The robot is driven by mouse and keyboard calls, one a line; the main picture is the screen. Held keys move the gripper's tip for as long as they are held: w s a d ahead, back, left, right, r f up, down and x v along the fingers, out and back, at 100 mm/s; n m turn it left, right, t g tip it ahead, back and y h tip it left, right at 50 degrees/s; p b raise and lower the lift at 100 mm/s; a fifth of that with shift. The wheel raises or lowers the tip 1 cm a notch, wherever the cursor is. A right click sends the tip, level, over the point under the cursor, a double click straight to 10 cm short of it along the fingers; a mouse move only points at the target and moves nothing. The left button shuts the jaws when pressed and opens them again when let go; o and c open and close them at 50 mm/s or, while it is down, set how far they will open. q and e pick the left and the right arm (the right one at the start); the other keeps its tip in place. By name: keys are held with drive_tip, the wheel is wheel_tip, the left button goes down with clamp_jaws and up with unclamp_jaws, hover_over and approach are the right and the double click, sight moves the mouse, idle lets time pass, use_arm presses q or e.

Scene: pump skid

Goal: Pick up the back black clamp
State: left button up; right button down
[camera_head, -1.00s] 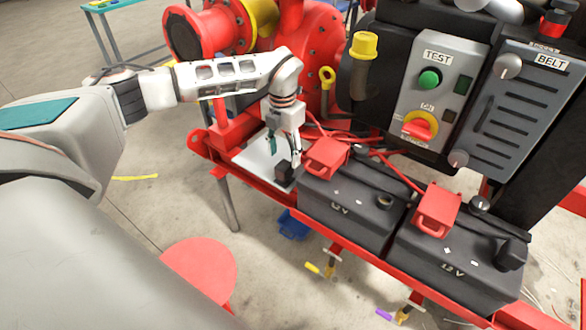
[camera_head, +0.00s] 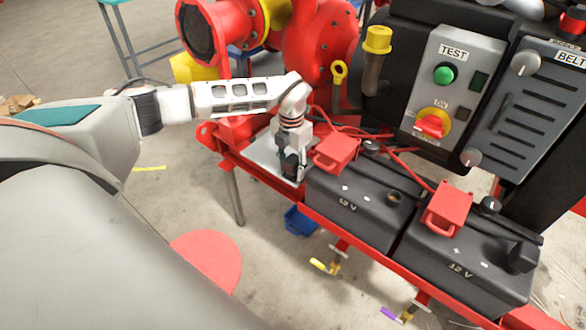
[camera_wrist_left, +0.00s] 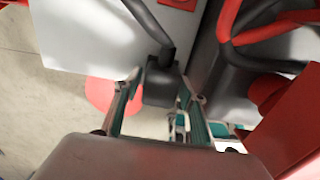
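The back black clamp (camera_wrist_left: 162,88) shows in the left wrist view as a dark block with a black cable at its top, in front of a pale plate. My left gripper (camera_head: 291,170) is low at the near-left corner of the batteries in the head view and mostly hides the clamp there. In the left wrist view its two teal-padded fingers are apart, one on each side of the clamp. A narrow gap shows at the left finger; contact at the right finger is unclear. My right gripper is in neither view.
Two black 12 V batteries (camera_head: 352,206) with red clamps (camera_head: 336,150) stand right beside my left gripper. A pale plate (camera_head: 262,158) lies on the red skid frame (camera_head: 318,224). Red cables and a control box (camera_head: 440,85) are behind.

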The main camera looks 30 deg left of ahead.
sight(292, 160)
use_arm(q)
clamp_jaws()
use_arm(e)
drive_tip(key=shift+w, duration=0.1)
